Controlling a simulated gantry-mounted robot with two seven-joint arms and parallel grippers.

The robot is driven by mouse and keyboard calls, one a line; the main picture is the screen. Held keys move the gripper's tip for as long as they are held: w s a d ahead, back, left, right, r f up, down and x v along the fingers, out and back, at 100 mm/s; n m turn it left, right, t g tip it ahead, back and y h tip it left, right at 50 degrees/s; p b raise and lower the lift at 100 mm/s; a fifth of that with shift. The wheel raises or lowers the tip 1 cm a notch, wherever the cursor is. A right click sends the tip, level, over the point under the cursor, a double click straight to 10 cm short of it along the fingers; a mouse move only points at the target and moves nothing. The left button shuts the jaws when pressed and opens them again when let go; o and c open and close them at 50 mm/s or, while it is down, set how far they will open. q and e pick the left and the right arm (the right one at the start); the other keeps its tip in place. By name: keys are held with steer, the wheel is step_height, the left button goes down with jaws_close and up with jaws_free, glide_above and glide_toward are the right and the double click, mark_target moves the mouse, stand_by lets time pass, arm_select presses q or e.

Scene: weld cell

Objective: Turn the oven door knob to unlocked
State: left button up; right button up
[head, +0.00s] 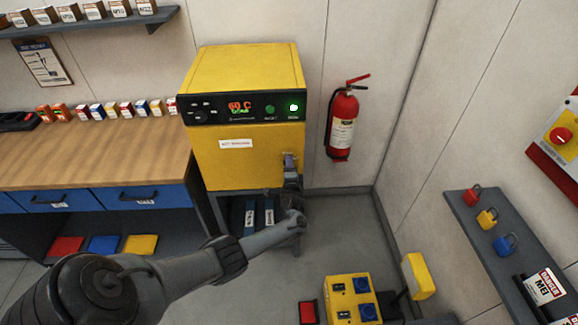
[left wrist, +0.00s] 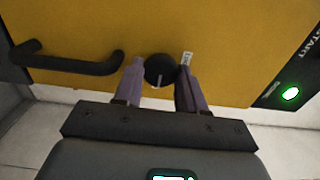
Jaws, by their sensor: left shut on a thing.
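The yellow oven (head: 240,90) stands against the back wall, its door (head: 225,165) facing me. In the left wrist view the black round door knob (left wrist: 159,70) has a pale mark pointing toward the bottom of the picture. My left gripper (left wrist: 161,75) has its two purple fingers on either side of the knob, shut on it. In the head view my left gripper (head: 290,163) is at the door's right side and hides the knob. A small white label (left wrist: 187,58) sits beside the knob, partly covered by a fingertip. My right gripper is not in view.
A black door handle (left wrist: 68,62) is left of the knob in the left wrist view. A wooden workbench (head: 95,150) stands left of the oven. A fire extinguisher (head: 343,122) hangs to its right. A yellow box (head: 350,298) is low in front.

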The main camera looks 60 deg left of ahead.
arm_select(q)
steer(key=o, duration=1)
steer(key=p+v, duration=0.3)
steer(key=v, duration=0.7)
steer(key=shift+s+d, duration=0.15)
steer(key=shift+d, duration=0.25)
